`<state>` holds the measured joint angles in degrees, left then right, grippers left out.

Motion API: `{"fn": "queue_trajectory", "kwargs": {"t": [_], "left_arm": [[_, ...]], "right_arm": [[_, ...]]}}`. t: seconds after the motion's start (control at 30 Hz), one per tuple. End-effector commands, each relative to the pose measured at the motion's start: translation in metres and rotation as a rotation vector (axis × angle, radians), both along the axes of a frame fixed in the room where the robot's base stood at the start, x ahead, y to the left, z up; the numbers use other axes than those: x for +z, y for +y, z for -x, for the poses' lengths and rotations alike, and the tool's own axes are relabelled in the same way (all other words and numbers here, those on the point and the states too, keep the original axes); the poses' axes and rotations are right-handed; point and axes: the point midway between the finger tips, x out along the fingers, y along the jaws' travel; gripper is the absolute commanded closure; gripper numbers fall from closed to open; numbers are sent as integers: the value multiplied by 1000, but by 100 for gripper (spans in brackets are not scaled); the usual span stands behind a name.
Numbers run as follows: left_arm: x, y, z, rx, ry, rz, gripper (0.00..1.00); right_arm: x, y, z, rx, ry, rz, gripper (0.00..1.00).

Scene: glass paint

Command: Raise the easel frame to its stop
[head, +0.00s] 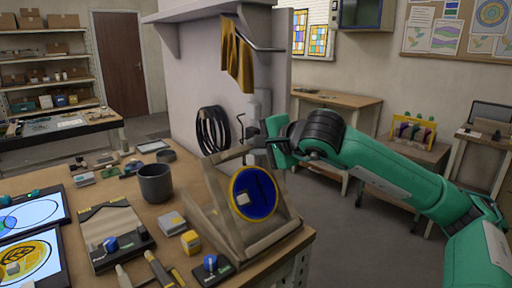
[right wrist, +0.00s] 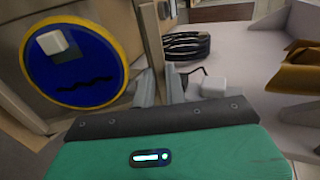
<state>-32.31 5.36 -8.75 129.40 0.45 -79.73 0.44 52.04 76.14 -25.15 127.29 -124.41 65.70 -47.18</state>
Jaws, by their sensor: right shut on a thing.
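The wooden easel frame (head: 212,194) stands at the right end of the workbench, tilted up at a slant. A round blue panel with a yellow rim (head: 262,207) sits on it, with a small white block on its face. My right gripper (head: 247,148) is at the frame's upper right edge. In the right wrist view, the gripper's fingers (right wrist: 160,88) are close together at the wooden edge bar (right wrist: 151,38), and the gripper is shut on the frame. The exact contact is partly hidden. The blue panel (right wrist: 72,62) shows at left there. My left gripper is out of view.
The workbench (head: 150,215) holds a dark cup (head: 156,183), a yellow block (head: 191,242), a grey block (head: 172,222), brushes and lit panels left of the easel. Black coiled hoses (head: 213,131) hang on the partition behind. Floor right of the bench is open.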

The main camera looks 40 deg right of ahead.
Motion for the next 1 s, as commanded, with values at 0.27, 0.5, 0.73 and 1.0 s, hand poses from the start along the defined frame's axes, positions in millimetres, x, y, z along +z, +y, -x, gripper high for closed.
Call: {"fn": "queue_trajectory", "kwargs": {"t": [0.27, 0.5, 0.73, 1.0], "left_arm": [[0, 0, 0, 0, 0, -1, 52], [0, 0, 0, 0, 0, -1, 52], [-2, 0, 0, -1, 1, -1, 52], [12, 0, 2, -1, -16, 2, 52]], "right_arm": [[-1, 1, 1, 1, 2, 1, 72], [-1, 0, 0, 1, 2, 1, 66], [3, -1, 8, -1, 1, 0, 66], [17, -5, 46, -3, 0, 4, 66]]}}
